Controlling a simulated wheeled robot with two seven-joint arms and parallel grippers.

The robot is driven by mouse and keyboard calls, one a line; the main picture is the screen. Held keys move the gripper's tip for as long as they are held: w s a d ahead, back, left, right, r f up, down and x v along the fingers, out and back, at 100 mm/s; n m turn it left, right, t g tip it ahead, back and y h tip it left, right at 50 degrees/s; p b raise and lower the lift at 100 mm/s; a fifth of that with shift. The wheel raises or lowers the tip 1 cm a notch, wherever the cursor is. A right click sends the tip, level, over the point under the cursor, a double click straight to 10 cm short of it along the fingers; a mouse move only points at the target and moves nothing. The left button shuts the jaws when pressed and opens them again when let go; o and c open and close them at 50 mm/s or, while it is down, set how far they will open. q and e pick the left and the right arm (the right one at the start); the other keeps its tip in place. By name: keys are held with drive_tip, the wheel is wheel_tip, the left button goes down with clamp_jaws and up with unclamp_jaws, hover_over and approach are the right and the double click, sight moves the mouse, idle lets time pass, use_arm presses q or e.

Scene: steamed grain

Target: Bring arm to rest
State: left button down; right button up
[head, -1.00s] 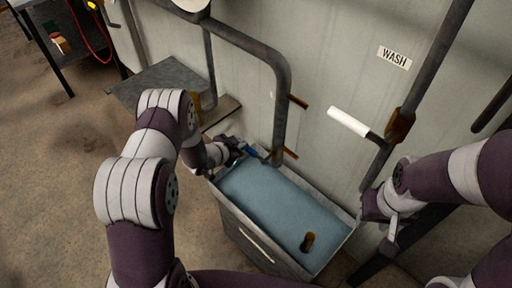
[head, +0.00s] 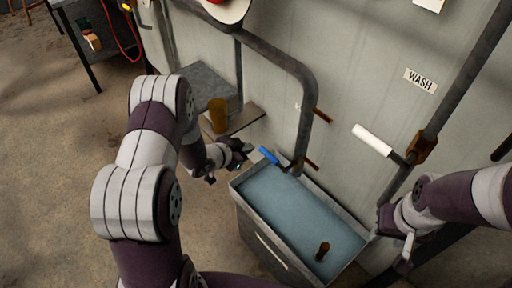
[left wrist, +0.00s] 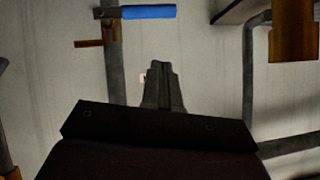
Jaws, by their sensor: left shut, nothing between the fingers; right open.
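My left gripper (head: 240,150) is shut and empty, in the air just left of the basin's far left corner in the head view. In the left wrist view its fingers (left wrist: 163,85) are together, with the pale wall behind them. My right gripper (head: 408,245) is at the right of the basin, beside its right rim; its fingers are small in the head view. A blue handle (head: 269,156) sticks out near the pipe above the basin, apart from my left gripper. It also shows in the left wrist view (left wrist: 148,12).
The basin (head: 240,205) holds bluish water with a brown peg (head: 322,251) in it. A bent grey pipe (head: 306,120) rises behind it. A white roller (head: 371,140) sticks out from the wall. A brown cylinder (head: 218,115) stands by the grey shelf (head: 205,85). Open floor lies at left.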

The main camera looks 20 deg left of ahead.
use_arm(q)
drive_tip(key=shift+v, duration=1.15)
use_arm(e)
drive_tip(key=shift+s+a+r, duration=0.1)
drive_tip(key=shift+s+r, duration=0.05)
use_arm(q)
drive_tip(key=shift+w+a, duration=0.1)
drive_tip(key=shift+a, duration=0.05)
